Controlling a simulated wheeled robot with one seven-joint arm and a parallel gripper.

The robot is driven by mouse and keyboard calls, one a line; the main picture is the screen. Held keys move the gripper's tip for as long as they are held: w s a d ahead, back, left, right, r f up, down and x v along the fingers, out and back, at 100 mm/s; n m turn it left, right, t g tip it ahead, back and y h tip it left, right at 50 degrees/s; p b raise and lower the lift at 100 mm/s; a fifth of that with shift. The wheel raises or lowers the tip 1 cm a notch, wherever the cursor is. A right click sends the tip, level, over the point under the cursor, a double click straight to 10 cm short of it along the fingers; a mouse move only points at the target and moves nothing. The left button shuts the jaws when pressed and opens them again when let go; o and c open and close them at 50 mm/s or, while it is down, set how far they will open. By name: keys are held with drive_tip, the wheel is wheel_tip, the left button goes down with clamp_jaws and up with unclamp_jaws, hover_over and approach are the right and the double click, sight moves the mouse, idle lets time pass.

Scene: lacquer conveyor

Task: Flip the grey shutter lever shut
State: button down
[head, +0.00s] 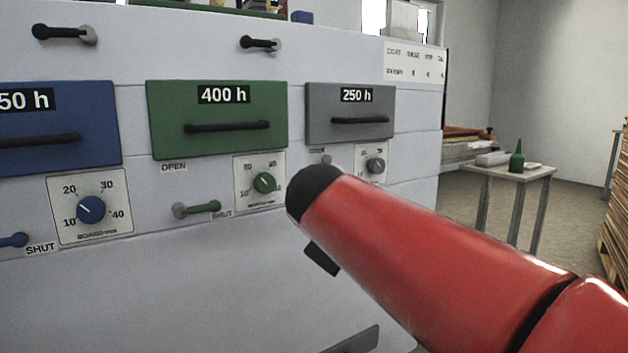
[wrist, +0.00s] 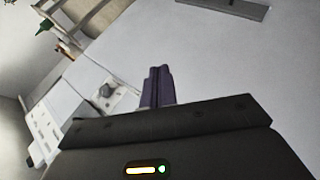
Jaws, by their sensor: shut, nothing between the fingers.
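The grey shutter lever shows in the head view only as a small grey rounded end (head: 327,160) just below the OPEN label, under the grey 250 h drawer (head: 350,115). The rest of it is hidden behind my red arm. My gripper (wrist: 157,72) shows in the wrist view, its two purple fingers together and empty, in front of the pale panel. In the head view the fingers are hidden by the arm. No contact with the lever can be seen. The grey dial (head: 375,166) is right of the lever; a dial (wrist: 107,91) shows left of the fingers in the wrist view.
The green lever (head: 200,208) points right, toward its SHUT label; the blue lever (head: 14,240) also ends near SHUT. Black drawer handles and two upper black levers (head: 262,43) stick out. A side table (head: 510,172) stands at right. A grey bar (head: 352,340) is low in front.

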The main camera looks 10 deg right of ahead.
drive_tip(key=w+a+r+n+t+h+b, duration=0.2)
drive_tip(key=w+a+r, duration=0.2)
drive_tip(key=w, duration=0.3)
drive_tip(key=n+t+h+b, duration=0.1)
drive_tip(key=n+t+h, duration=0.1)
drive_tip(key=t, duration=0.1)
approach(299, 166)
drive_tip(key=s, duration=0.3)
drive_tip(key=shift+s+a+r, duration=0.2)
drive_tip(key=shift+a+r, duration=0.15)
drive_tip(key=shift+a, duration=0.05)
drive_tip(key=shift+w+d, duration=0.1)
drive_tip(key=p+x, duration=0.1)
drive_tip(key=x, duration=0.9)
drive_tip(key=shift+w+d, duration=0.1)
drive_tip(key=shift+w, duration=0.05)
drive_tip(key=shift+w+d+f, duration=0.15)
drive_tip(key=shift+d+f, duration=0.05)
drive_tip(key=shift+d, duration=0.65)
drive_tip(key=shift+w+d+f, duration=0.1)
drive_tip(key=shift+d+f, duration=0.05)
drive_tip(key=shift+d, duration=0.7)
drive_tip(key=shift+r, duration=0.15)
